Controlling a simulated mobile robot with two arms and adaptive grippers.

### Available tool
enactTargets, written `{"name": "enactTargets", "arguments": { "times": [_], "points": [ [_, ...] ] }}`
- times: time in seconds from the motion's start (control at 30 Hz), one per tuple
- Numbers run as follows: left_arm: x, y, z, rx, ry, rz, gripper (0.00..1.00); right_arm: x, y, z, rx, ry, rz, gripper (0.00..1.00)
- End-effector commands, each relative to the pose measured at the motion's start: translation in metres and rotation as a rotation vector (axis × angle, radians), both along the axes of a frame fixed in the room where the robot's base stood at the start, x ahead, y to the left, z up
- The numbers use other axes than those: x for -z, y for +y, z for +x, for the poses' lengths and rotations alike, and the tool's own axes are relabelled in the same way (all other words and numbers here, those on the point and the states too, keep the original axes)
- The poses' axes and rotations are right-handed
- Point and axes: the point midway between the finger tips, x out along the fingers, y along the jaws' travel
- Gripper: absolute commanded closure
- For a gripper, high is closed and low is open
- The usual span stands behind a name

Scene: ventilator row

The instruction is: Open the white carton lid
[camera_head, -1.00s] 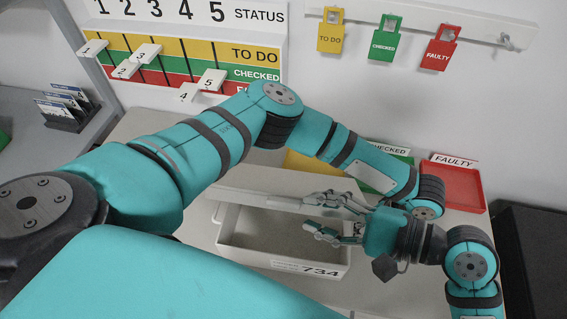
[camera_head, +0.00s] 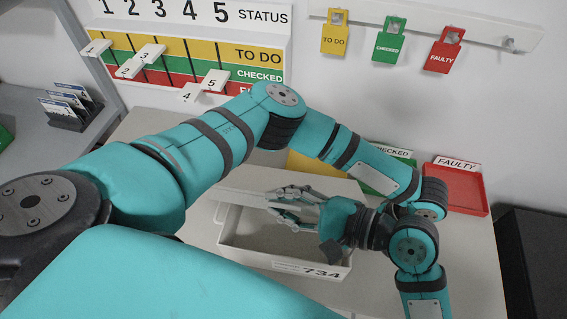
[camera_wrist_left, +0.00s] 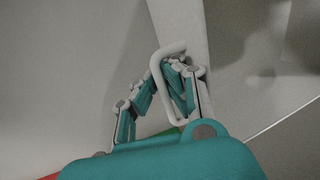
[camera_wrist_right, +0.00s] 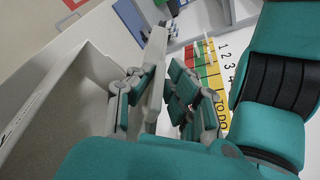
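The white carton (camera_head: 308,268), labelled 734, stands on the table in the head view, its inside partly visible. Its lid shows as a pale strip (camera_head: 238,197) along the far side. My right gripper (camera_head: 280,203) is over the carton by the lid. In the right wrist view its fingers (camera_wrist_right: 157,85) are apart, on either side of a pale upright panel (camera_wrist_right: 155,62) that looks like the lid; contact is unclear. My left gripper (camera_wrist_left: 160,80) is hidden in the head view. In the left wrist view its fingers are apart around a bent white handle (camera_wrist_left: 156,85).
A red FAULTY tray (camera_head: 460,188) and a green CHECKED tray (camera_head: 376,180) stand behind the carton. A status board (camera_head: 190,50) and hanging tags (camera_head: 389,40) are on the wall. The left arm crosses above the carton. Table at the front right is clear.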

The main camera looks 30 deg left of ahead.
Motion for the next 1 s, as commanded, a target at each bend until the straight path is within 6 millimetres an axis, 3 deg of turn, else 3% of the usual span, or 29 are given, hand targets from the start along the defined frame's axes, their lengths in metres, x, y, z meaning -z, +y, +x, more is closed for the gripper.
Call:
{"name": "enactTargets", "arguments": {
  "times": [0.47, 0.73, 0.97, 1.0],
  "points": [
    [0.0, 0.0, 0.0, -0.001, -0.001, -0.001, 1.0, -0.001, 0.0, 0.001, 0.0, 0.001, 0.0, 1.0],
    [0.0, 0.0, 0.0, -0.001, -0.001, -0.001, 1.0, -0.021, 0.008, 0.021, 0.0, -0.002, 0.001, 1.0],
    [0.0, 0.0, 0.0, -0.001, 0.0, -0.001, 1.0, -0.022, 0.008, 0.022, 0.001, -0.002, 0.0, 1.0],
    [0.0, 0.0, 0.0, -0.001, 0.0, -0.001, 1.0, -0.022, 0.008, 0.022, 0.001, -0.002, 0.001, 0.85]
  ]
}}
